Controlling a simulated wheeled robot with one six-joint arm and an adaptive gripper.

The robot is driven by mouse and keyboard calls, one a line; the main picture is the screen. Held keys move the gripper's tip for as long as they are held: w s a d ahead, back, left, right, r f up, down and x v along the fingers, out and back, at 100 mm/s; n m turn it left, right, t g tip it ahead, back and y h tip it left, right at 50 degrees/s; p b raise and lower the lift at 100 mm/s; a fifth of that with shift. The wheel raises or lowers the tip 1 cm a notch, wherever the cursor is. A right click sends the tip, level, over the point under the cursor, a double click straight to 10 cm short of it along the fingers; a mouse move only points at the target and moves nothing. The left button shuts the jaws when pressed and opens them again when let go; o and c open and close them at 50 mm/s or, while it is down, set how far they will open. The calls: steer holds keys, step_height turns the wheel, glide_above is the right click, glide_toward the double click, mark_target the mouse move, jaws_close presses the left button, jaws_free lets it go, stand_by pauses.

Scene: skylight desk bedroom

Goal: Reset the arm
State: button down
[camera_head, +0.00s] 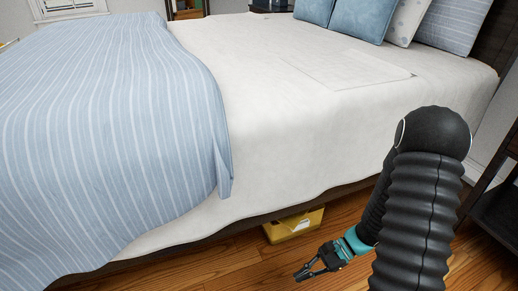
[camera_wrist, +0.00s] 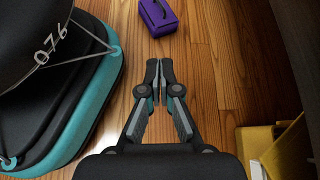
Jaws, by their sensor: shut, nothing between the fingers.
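My arm reaches down on the right of the head view. My gripper (camera_head: 303,273) is low over the wooden floor, in front of the bed. In the wrist view my gripper (camera_wrist: 159,72) points ahead with its two fingertips together, shut and empty. No object is held or touched by the fingers.
A bed (camera_head: 270,75) with a blue striped blanket (camera_head: 105,130) fills most of the head view. A yellow box (camera_head: 293,226) is on the floor at the bed's edge, right of my gripper in the wrist view (camera_wrist: 285,150). A purple box (camera_wrist: 157,16) lies ahead. Dark furniture (camera_head: 497,210) stands right.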

steer(key=s+d+r+n+t+h+p, duration=0.1)
steer(key=s+d+r+n+h, duration=0.15)
steer(key=r, duration=0.45)
steer(key=s+d+r+n+t+h+p, duration=0.1)
steer(key=d+r+n+h, duration=0.1)
steer(key=r+n+h, duration=0.35)
steer(key=s+d+r+n+t+h+p, duration=0.1)
steer(key=d+r+n+h, duration=0.1)
steer(key=r, duration=0.6)
steer(key=s+a+r+n+t+p, duration=0.1)
steer(key=s+r+t, duration=0.1)
steer(key=r, duration=0.6)
steer(key=s+a+r+n+t+h+p, duration=0.1)
steer(key=r+t, duration=0.3)
steer(key=r, duration=0.4)
steer(key=shift+s+a+p, duration=0.55)
steer(key=shift+p, duration=0.05)
